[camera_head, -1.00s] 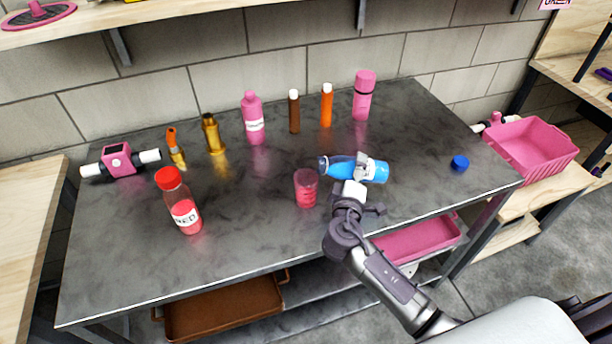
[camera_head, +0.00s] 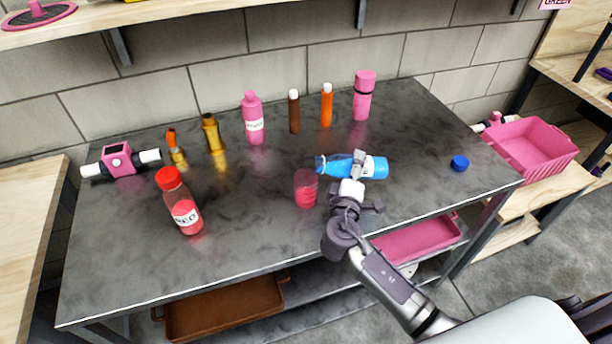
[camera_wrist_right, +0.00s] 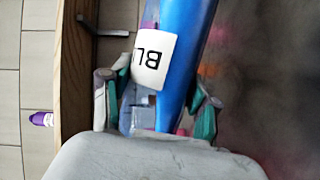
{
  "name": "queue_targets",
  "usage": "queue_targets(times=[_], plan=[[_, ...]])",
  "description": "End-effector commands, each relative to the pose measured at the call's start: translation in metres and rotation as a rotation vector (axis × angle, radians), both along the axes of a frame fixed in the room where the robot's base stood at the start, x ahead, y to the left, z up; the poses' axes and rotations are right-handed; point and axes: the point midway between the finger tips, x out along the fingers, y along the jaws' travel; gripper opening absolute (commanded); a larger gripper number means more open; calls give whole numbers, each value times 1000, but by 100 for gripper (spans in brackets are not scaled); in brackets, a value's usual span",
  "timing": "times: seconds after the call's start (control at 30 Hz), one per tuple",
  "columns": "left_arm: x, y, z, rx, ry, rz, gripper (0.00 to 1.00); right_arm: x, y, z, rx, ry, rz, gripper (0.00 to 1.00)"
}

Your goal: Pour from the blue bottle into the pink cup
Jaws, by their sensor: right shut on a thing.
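The blue bottle (camera_head: 338,166) is held on its side by my right gripper (camera_head: 358,168), its open neck pointing left. It also shows in the right wrist view (camera_wrist_right: 178,65), with a white label, between the fingers of the right gripper (camera_wrist_right: 160,112). The pink cup (camera_head: 305,190) stands upright on the table, below and left of the bottle's mouth in the head view. Reddish-pink colour fills it. The bottle mouth is close to above the cup's far side; I cannot tell the exact height. No stream is visible. My left gripper is not in view.
The blue cap (camera_head: 460,163) lies on the dark table (camera_head: 260,215) at the right. A red-capped bottle (camera_head: 180,205) stands left of the cup. Several bottles, including a pink one (camera_head: 253,120), stand along the back. A pink crate (camera_head: 540,155) sits beyond the right edge.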

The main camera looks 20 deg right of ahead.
Motion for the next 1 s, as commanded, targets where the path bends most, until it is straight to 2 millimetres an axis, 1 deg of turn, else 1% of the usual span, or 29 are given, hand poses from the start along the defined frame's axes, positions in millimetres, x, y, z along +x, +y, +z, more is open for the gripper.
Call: queue_targets(times=[1.0], plan=[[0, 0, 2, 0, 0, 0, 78, 1, 3, 10, -85, 10, 0, 12]])
